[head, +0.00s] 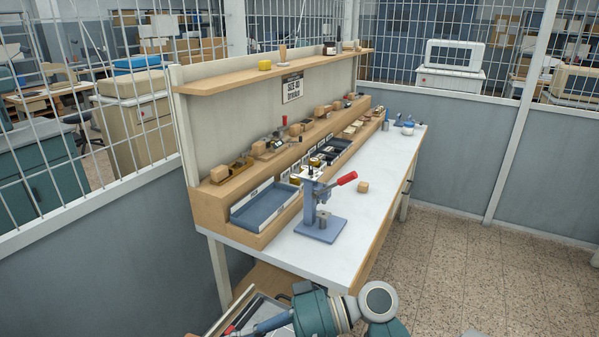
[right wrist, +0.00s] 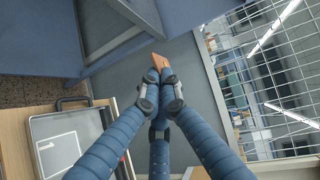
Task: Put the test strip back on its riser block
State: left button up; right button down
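My right gripper (right wrist: 160,78) has its blue fingers drawn together at the tips in the right wrist view. An orange-brown flat piece (right wrist: 159,61), probably the test strip, sticks out between the fingertips. In the head view a teal arm with blue fingers (head: 272,324) reaches left along the bottom edge, in front of the bench and well away from its top. A small wooden block (head: 362,187) stands on the white bench top. More wooden blocks, such as one at the ledge's near end (head: 218,174), stand on the ledge. I cannot tell which is the riser block. My left gripper is not in view.
A blue-grey press (head: 320,223) with a red handle stands near the front of the bench (head: 375,215). A blue-lined tray (head: 265,205) lies left of it. Small tools and bottles stand at the far end. The bench top's right side is mostly clear.

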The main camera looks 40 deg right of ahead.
aim_at(365, 185)
jog(key=i+l+z, duration=0.1)
jog(key=l, duration=0.3)
jog(key=l+z, duration=0.1)
jog(key=l, duration=0.35)
jog(key=i+l, duration=0.2)
jog(key=l, duration=0.2)
jog(key=i+l+z, duration=0.15)
jog(key=l, duration=0.25)
jog(key=l+z, duration=0.1)
jog(key=l, duration=0.3)
jog(key=i+l+z, duration=0.1)
jog(key=l, duration=0.25)
jog(key=i+l+z, duration=0.1)
jog(key=i+l, duration=0.15)
jog(key=i+l+z, duration=0.1)
jog(key=l, duration=0.35)
jog(key=i, duration=0.1)
